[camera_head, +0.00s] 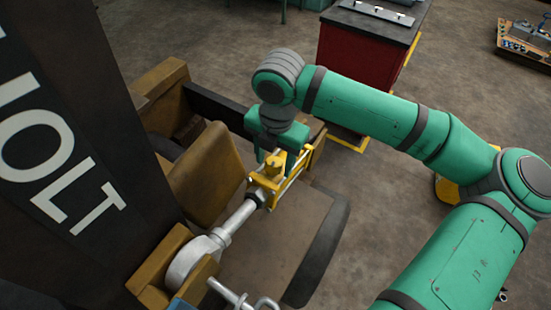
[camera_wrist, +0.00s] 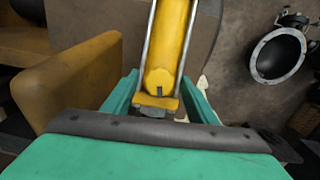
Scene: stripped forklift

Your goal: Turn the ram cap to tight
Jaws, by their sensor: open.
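The ram has a yellow body (camera_head: 294,168) between silver tie rods and a silver rod (camera_head: 238,217) ending in a round eye. A yellow cap-like piece (camera_head: 273,165) stands on it just below my gripper (camera_head: 270,155). In the wrist view the yellow cap (camera_wrist: 160,82) shows a faceted end with a dark slot or mark. My gripper (camera_wrist: 158,98) is open, with one green finger on each side of the yellow end. I cannot tell whether the fingers touch it. The fingertips are partly hidden.
The brown forklift frame (camera_head: 205,175) and dark lettered mast (camera_head: 60,130) stand close on the left. A red cabinet (camera_head: 362,50) is behind my arm. A cart with parts (camera_head: 525,42) is at the far right. Open floor lies between them.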

